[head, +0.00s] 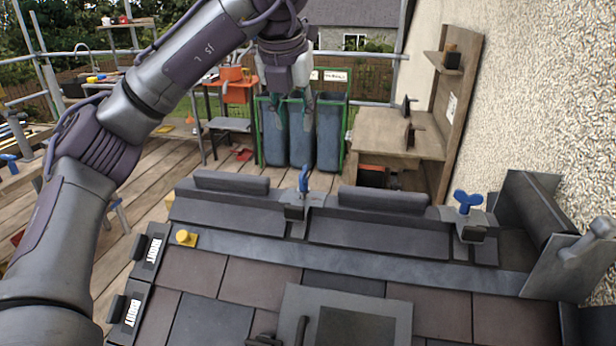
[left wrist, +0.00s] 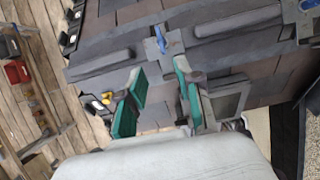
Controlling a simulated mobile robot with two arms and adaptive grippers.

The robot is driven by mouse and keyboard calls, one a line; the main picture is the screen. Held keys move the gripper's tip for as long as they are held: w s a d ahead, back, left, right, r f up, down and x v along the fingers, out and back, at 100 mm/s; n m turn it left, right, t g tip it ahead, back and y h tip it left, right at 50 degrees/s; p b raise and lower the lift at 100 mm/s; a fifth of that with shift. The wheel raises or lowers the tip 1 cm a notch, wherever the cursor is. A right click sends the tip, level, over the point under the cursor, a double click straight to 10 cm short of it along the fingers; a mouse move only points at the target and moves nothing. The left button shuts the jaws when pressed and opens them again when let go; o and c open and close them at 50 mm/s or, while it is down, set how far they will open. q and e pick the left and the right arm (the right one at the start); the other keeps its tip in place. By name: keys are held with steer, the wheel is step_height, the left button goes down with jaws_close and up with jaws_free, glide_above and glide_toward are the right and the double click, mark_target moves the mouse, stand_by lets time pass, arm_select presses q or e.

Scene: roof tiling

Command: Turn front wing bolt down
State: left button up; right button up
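Two blue wing bolts stand on grey brackets along the dark ridge of the tiled roof. One wing bolt (head: 304,178) is near the ridge's middle, its wing seen nearly edge-on; the other wing bolt (head: 468,202) is to the right, its wing spread. I cannot tell which one is called front. My left gripper (head: 293,112) hangs above and beyond the middle bolt, pointing down, empty. In the left wrist view its green-padded fingers (left wrist: 161,98) are spread apart. The middle bolt (left wrist: 161,38) shows between and beyond the fingertips, untouched. My right gripper is not in view.
Dark ridge caps (head: 384,199) lie beside the brackets. A yellow knob (head: 186,238) sits at the roof's left edge. A grey upright plate (head: 572,262) and a rough wall (head: 540,100) bound the right. Bins (head: 328,135) and a wooden bench (head: 390,140) stand behind.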

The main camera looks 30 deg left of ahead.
mark_target(303, 170)
arm_select(q)
steer(key=p+x, duration=0.1)
steer(key=x, duration=1.2)
steer(key=shift+w+r+p, duration=0.1)
steer(key=shift+p, duration=0.2)
steer(key=shift+x, duration=0.85)
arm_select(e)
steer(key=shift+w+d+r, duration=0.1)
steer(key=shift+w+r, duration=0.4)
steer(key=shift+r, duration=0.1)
arm_select(q)
steer(key=shift+d, duration=0.1)
jaws_close()
